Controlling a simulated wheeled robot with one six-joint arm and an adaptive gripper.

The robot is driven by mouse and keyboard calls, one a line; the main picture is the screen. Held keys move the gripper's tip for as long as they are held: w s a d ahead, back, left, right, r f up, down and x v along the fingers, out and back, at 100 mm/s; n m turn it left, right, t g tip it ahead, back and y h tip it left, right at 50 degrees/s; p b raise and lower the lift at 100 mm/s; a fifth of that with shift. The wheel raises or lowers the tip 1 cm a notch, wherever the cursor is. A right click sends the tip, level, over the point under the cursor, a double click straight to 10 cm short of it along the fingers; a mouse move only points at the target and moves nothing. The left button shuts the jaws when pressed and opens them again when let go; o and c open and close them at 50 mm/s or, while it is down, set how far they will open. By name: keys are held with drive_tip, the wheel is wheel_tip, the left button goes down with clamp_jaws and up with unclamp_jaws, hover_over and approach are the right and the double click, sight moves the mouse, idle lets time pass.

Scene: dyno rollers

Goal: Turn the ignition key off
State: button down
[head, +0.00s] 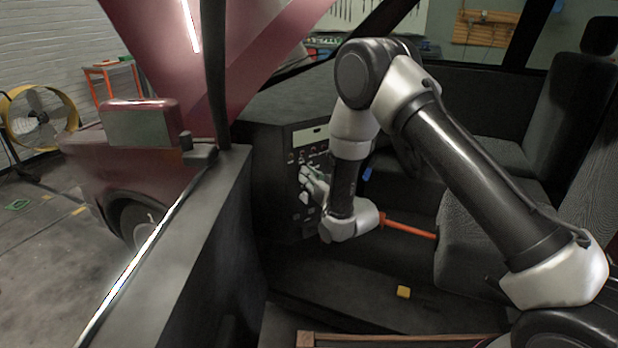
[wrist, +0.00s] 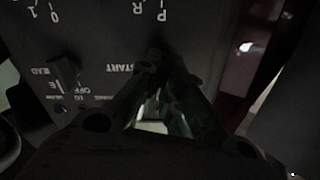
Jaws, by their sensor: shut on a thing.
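The dark control panel (head: 309,140) stands at the front of the car's cab, with several small knobs and labels. My gripper (head: 308,182) reaches it from the right, with its fingers at the panel face. In the wrist view the panel (wrist: 105,35) fills the upper left, its lettering upside down. My gripper (wrist: 160,76) is shut there on a small dark piece, the ignition key (wrist: 154,57), beside the START label. The fingertips and shadow hide most of the key, so its turn angle cannot be told. A dark knob (wrist: 66,72) sits to the left near the OFF label.
The door's sill (head: 215,200) runs along the left of the cab. An orange-red lever (head: 410,229) lies right of my wrist, before the seat (head: 470,240). A blue item (head: 367,174) shows behind my forearm.

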drive_tip(key=shift+n, duration=1.6)
drive_tip(key=c, duration=1.6)
unclamp_jaws()
drive_tip(key=shift+o, duration=0.2)
drive_tip(key=shift+s, duration=0.1)
drive_tip(key=v, duration=1.2)
